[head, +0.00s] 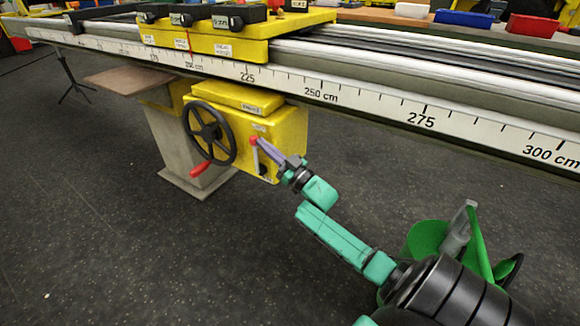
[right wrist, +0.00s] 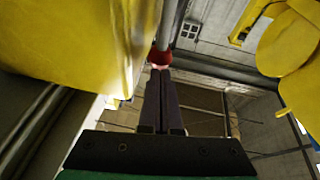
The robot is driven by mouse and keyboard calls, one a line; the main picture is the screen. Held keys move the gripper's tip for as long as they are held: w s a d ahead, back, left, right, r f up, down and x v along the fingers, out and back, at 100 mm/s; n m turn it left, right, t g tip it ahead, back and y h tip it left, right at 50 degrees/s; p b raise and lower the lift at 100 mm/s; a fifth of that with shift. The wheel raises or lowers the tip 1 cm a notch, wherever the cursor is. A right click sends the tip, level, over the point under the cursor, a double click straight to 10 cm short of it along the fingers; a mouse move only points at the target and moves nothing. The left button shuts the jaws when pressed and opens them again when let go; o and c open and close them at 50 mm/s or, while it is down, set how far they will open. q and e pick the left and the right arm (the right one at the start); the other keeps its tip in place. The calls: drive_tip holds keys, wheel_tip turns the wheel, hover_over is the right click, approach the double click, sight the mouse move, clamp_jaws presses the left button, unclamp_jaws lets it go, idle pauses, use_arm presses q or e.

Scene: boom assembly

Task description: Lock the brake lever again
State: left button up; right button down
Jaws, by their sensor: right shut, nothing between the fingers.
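The brake lever (head: 257,160) is a thin grey rod with a red knob at its upper end, on the front face of the yellow housing (head: 225,128) below the beam. My right gripper (head: 262,146) is at the knob, its fingers closed together. In the right wrist view the closed dark fingertips (right wrist: 160,72) point at the red knob (right wrist: 161,56), touching or almost touching it; I cannot tell which. The lever rod runs up from the knob there. Nothing shows between the fingers. My left gripper is in neither view.
A black handwheel (head: 209,133) with a red handle stands left of the lever. The long beam with its centimetre scale (head: 330,95) passes just above my right gripper. A green bin (head: 428,240) stands on the floor at right. The dark floor in front is clear.

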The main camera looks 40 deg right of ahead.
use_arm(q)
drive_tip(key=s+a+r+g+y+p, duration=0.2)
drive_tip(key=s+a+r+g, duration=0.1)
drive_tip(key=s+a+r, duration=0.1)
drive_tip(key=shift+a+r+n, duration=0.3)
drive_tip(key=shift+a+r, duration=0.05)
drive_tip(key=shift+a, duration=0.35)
use_arm(e)
drive_tip(key=v, duration=1.4)
drive_tip(key=shift+s+d+f, duration=0.1)
drive_tip(key=shift+s+d, duration=0.05)
